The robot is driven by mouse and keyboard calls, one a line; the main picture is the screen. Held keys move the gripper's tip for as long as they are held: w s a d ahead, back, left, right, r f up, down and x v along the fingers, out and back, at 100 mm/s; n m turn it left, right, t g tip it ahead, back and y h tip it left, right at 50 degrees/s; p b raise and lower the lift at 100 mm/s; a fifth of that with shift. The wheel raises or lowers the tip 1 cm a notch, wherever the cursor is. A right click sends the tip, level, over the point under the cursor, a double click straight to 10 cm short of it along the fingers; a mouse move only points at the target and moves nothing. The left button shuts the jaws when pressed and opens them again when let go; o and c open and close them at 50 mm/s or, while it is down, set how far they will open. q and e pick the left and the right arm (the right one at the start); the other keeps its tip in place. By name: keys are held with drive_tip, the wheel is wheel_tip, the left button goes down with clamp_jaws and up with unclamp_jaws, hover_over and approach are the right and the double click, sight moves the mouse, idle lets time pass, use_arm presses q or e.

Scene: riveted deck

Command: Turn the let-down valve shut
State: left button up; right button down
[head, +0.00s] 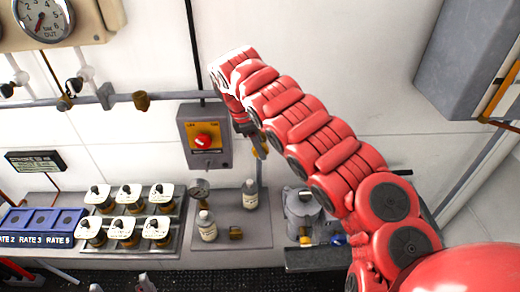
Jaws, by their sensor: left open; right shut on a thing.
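My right arm, red and segmented, reaches in from the lower right, and its wrist bends down beside the red-knobbed box. My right gripper (257,147) is shut at a small brass-coloured fitting (264,141) on the grey upright pipe (259,172). This looks like the let-down valve, but the gripper and wrist hide most of it, so its handle angle cannot be read. My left gripper (121,285) shows only as grey tips at the bottom edge, open and empty, well away from the valve.
A grey box with a red knob (203,141) is just left of my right gripper. A grey cabinet (470,55) hangs at upper right.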

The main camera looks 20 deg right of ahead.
drive_tip(key=y+b, duration=0.1)
drive_tip(key=t+y+b, duration=0.1)
drive_tip(key=y+b, duration=0.1)
drive_tip(key=shift+d+f, duration=0.3)
drive_tip(key=shift+f, duration=0.1)
drive_tip(key=shift+s+d+y+b, duration=0.1)
drive_tip(key=shift+y+b, duration=0.8)
drive_tip(key=shift+r+t+y, duration=0.1)
drive_tip(key=shift+t+y, duration=0.3)
drive_tip(key=shift+y, duration=0.4)
drive_tip(key=shift+t+y+b, duration=0.3)
drive_tip(key=shift+y+b, duration=0.1)
drive_tip(key=shift+y, duration=0.5)
drive_tip(key=y, duration=0.2)
drive_tip(key=t+y, duration=0.1)
drive_tip(key=y, duration=0.1)
drive_tip(key=shift+s+d+f, duration=0.1)
drive_tip(key=shift+f, duration=0.15)
drive_tip(key=y, duration=0.1)
drive_tip(key=t+y+b, duration=0.1)
drive_tip(key=y, duration=0.1)
drive_tip(key=shift+d+f, duration=0.1)
drive_tip(key=shift+f, duration=0.15)
drive_tip(key=shift+y+b, duration=0.4)
drive_tip(key=shift+y, duration=0.1)
drive_tip(key=shift+r, duration=0.1)
